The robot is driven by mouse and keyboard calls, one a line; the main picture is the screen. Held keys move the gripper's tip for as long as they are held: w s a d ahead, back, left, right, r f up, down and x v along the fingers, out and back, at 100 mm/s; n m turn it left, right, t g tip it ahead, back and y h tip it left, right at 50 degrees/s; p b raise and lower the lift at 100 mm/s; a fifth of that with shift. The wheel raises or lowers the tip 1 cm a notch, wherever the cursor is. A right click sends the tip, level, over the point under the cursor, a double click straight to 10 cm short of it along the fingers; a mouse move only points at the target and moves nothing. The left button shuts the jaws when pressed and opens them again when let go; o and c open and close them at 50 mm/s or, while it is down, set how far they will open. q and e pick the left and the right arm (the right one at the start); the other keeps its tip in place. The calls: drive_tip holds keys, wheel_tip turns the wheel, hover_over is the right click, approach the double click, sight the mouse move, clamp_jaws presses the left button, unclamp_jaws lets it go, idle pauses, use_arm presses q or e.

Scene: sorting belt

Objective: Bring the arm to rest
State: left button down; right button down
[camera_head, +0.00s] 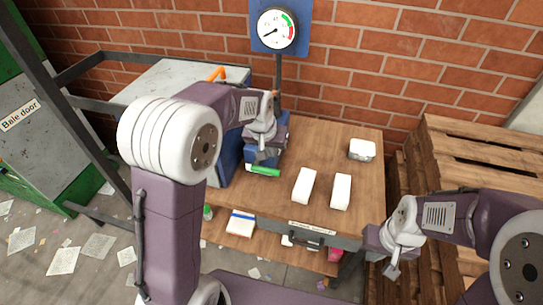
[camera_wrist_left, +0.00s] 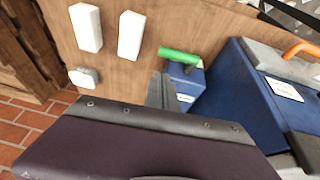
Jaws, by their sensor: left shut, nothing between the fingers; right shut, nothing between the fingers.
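My left arm reaches in from the left over a wooden table (camera_head: 324,150). My left gripper (camera_head: 262,156) is shut and empty, above the table's left part near a green handle (camera_head: 265,171). In the left wrist view its fingers (camera_wrist_left: 161,91) show close to the same green handle (camera_wrist_left: 180,57), and I cannot tell whether they touch it. My right gripper (camera_head: 392,271) is shut and empty, pointing down in front of the table's right front corner. Both grippers hold nothing.
A gauge (camera_head: 277,28) stands behind. Wooden pallets (camera_head: 480,150) are stacked at right.

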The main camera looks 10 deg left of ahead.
use_arm(q)
drive_tip(key=shift+s+r, duration=0.25)
drive_tip(key=shift+r, duration=0.05)
drive_tip(key=shift+a, duration=0.1)
drive_tip(key=s+a+f+g, duration=0.1)
drive_tip(key=s+f, duration=0.3)
drive_tip(key=s, duration=0.6)
drive_tip(key=s+a+f+g, duration=0.2)
drive_tip(key=s+f, duration=0.2)
drive_tip(key=s, duration=0.7)
drive_tip(key=shift+s+a+f, duration=0.15)
drive_tip(key=shift+a+f, duration=0.05)
drive_tip(key=shift+a, duration=0.15)
drive_tip(key=shift+n, duration=0.3)
